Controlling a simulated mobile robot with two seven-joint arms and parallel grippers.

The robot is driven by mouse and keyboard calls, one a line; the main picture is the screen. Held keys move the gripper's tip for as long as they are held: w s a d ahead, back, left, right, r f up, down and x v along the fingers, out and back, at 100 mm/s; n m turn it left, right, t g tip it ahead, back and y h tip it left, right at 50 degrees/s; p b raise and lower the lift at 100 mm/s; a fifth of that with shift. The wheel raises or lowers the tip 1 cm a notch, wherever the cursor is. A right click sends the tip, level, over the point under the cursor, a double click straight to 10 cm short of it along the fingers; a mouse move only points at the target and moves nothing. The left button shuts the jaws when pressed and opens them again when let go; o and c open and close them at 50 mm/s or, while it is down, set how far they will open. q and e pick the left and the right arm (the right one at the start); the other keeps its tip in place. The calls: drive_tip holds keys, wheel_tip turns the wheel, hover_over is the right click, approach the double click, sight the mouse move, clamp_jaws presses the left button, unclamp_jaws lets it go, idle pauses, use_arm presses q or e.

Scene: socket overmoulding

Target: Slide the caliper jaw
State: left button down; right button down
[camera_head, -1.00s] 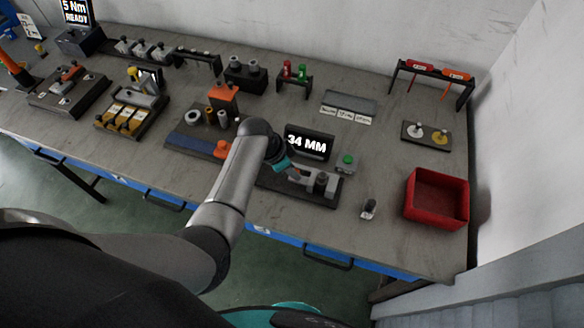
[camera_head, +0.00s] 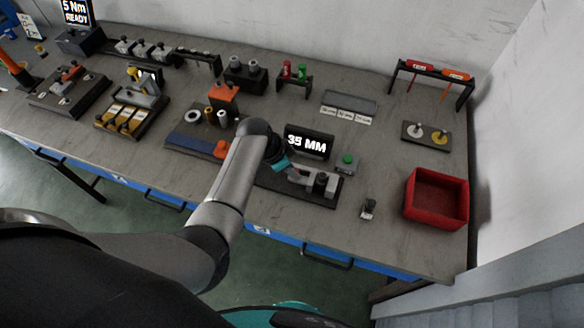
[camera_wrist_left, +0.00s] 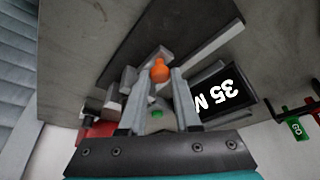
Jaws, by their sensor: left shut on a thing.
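The caliper gauge (camera_head: 325,197) lies on its dark base near the front of the bench, with a dark cylinder (camera_head: 320,184) standing at its right part. A black display (camera_head: 308,143) behind it reads 35 MM, and it also shows in the left wrist view (camera_wrist_left: 225,92). My left gripper (camera_head: 293,172) is over the left part of the gauge. In the left wrist view my left gripper (camera_wrist_left: 160,85) is shut on the orange knob (camera_wrist_left: 160,70) of the sliding jaw. The jaw itself is partly hidden by the fingers. My right gripper is not in view.
A green button box (camera_head: 346,162) stands just right of the display. A small metal part (camera_head: 369,208) and a red bin (camera_head: 437,198) are to the right. A blue fixture (camera_head: 192,146) is close on the left.

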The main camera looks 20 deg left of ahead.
use_arm(q)
drive_tip(key=shift+a, duration=1.5)
drive_tip(key=c, duration=0.6)
unclamp_jaws()
drive_tip(key=p+v, duration=0.3)
drive_tip(key=v, duration=1.2)
drive_tip(key=shift+p, duration=0.35)
